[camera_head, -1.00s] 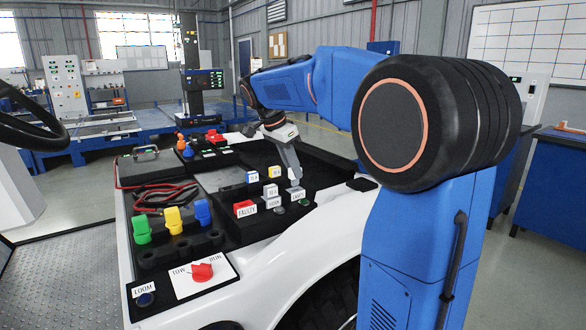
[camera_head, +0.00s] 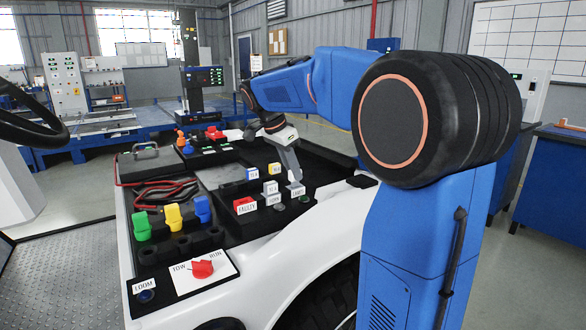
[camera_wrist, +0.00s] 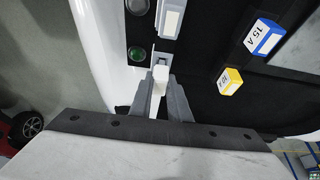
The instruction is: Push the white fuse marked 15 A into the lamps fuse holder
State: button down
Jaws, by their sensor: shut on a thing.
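My gripper (camera_head: 294,174) is shut on a white fuse (camera_wrist: 158,78), and the fuse shows as a pale strip between the grey fingers in the wrist view. Any marking on that fuse is hidden. The fingertips are at the lamps fuse holder (camera_head: 297,189), a small block with a white label on the black panel. In the wrist view, the lamps holder (camera_wrist: 155,57) is just beyond the fingertips, in line with the fuse. The fuse end is at or very close to the holder's opening; I cannot tell how far in it is.
A red block labelled FAULTY (camera_head: 245,205) and neighbouring holders are left of the lamps holder. A green round lamp (camera_wrist: 137,54) is close beside it.

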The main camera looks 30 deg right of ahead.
jog(key=shift+f, duration=1.05)
jog(key=c, duration=1.6)
grip_release()
jog(key=shift+r, duration=0.1)
jog(key=v, duration=1.7)
jog(key=s+a+f+n+t+y, duration=0.1)
jog(key=s+a+f+n, duration=0.2)
jog(key=s+f+n, duration=0.3)
jog(key=s+a+f+n+t+y, duration=0.2)
jog(key=s+f+n, duration=0.3)
jog(key=s+f, duration=0.9)
jog(key=s+a+f+n+t+y, duration=0.1)
jog(key=s+a+f+n, duration=0.2)
jog(key=s+f+n, duration=0.3)
jog(key=shift+s+a+f+n+t, duration=0.15)
jog(key=shift+s+f, duration=0.8)
jog(key=shift+s, duration=0.05)
jog(key=shift+s+a+f+n+t, duration=0.15)
jog(key=shift+s+f, duration=0.8)
jog(key=shift+f, duration=0.05)
